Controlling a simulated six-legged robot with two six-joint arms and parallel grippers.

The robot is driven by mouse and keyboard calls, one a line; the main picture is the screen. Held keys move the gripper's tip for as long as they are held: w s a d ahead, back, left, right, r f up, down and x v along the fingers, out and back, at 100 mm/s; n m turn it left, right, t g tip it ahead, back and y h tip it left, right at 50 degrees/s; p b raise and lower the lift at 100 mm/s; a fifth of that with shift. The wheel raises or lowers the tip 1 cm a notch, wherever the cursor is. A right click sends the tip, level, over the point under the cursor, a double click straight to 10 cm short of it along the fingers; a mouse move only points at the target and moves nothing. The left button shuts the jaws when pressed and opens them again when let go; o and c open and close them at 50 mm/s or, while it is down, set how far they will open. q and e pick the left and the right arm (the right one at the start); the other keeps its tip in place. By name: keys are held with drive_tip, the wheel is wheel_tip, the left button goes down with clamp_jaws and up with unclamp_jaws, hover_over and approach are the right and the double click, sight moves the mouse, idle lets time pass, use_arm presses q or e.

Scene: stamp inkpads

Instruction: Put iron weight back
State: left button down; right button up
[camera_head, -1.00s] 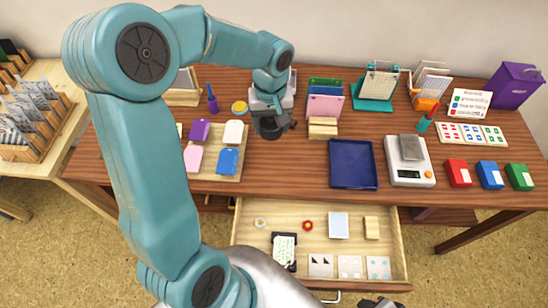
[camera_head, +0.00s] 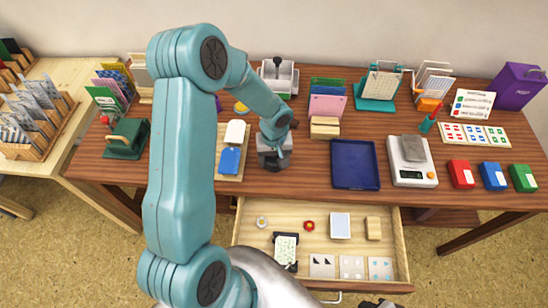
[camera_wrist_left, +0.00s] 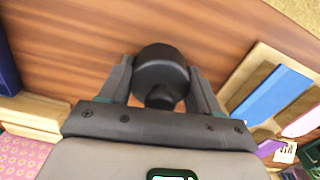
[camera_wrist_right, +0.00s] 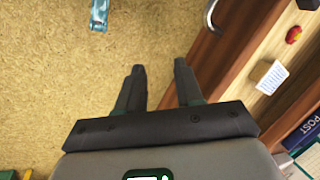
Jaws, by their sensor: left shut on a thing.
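The iron weight (camera_wrist_left: 162,75) is a dark round cylinder with a small knob, seen in the left wrist view between my left fingers. My left gripper (camera_wrist_left: 160,88) is shut on it. In the head view my left gripper (camera_head: 273,152) is over the wooden table, between the stamp board and the blue tray. I cannot tell whether the weight touches the tabletop. My right gripper (camera_wrist_right: 160,85) is open and empty above the carpet, beside the drawer front.
The stamp board (camera_head: 230,178) is left of the left gripper, the dark blue tray (camera_head: 354,184) right of it. A white holder (camera_head: 291,80) stands behind. A scale (camera_head: 412,176) stands further right. The open drawer (camera_head: 246,207) is in front. A green press (camera_head: 125,138) stands left.

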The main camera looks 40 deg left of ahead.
use_arm(q)
drive_tip(key=shift+r, duration=0.1)
drive_tip(key=shift+c, duration=1.1)
unclamp_jaws()
drive_tip(key=shift+r, duration=0.15)
wheel_tip(320, 180, up, 11)
drive_tip(key=shift+f, duration=0.1)
drive_tip(key=shift+r, duration=0.5)
